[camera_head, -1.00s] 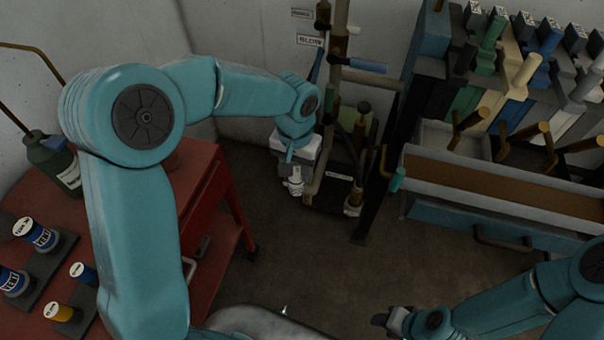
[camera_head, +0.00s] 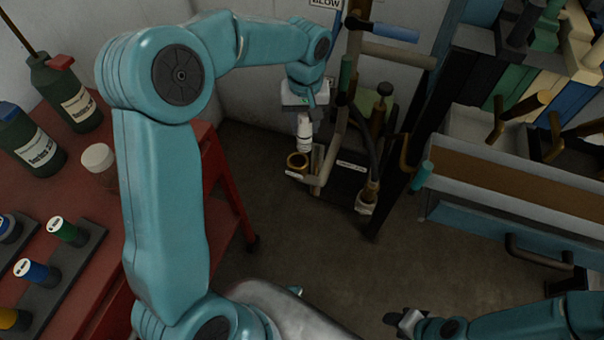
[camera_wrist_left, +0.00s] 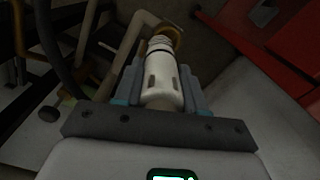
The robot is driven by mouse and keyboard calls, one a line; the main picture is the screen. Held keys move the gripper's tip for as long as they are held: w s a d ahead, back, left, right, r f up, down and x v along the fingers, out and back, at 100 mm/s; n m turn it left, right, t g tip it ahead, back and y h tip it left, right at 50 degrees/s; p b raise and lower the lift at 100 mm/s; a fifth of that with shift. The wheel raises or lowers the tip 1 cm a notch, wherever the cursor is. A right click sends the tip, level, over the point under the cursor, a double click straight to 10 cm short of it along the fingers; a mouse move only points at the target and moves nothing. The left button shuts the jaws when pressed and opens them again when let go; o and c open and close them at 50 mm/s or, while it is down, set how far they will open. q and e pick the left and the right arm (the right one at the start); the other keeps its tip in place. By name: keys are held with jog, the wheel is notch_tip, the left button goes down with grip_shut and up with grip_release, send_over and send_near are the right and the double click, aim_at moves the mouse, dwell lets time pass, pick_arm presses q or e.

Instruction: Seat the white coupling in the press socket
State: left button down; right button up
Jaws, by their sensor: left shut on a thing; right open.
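The white coupling (camera_head: 304,128) is held below my left gripper (camera_head: 303,112), which is shut on it. In the left wrist view the coupling (camera_wrist_left: 162,75) lies lengthwise between the jaws, with ribs at its far end. A brass ring-shaped socket (camera_head: 297,161), on a pipe arm with a small label, sits just below the coupling in the head view. The ring also shows past the coupling's far end in the left wrist view (camera_wrist_left: 172,32). I cannot tell whether the coupling's end touches the ring. My right gripper (camera_head: 398,318) is open and empty at the lower right.
A red bench (camera_head: 85,190) at the left carries dark bottles (camera_head: 68,95), a white-lidded jar (camera_head: 99,158) and labelled cylinders. Pipes and a black hose (camera_head: 361,135) stand right of the socket. A grey trough (camera_head: 510,180) is at the right. The middle floor is clear.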

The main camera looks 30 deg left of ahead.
pick_arm(q)
jog(key=shift+n, duration=0.6)
jog(key=f, duration=0.4)
jog(key=a+f+b, duration=0.1)
jog(key=f, duration=0.3)
jog(key=a+f+b, duration=0.1)
jog(key=f, duration=0.3)
jog(key=shift+a, duration=0.1)
jog(key=shift+r, duration=0.15)
pick_arm(e)
jog(key=f, duration=0.3)
jog(key=shift+s+d+f, duration=0.1)
jog(key=shift+s+f, duration=0.1)
jog(key=shift+f, duration=0.15)
pick_arm(q)
jog(key=shift+b, duration=0.3)
jog(key=shift+f, duration=0.3)
jog(key=c, duration=0.7)
grip_release()
jog(key=shift+r, duration=0.1)
jog(key=shift+o, duration=0.3)
pick_arm(e)
jog(key=shift+f, duration=0.15)
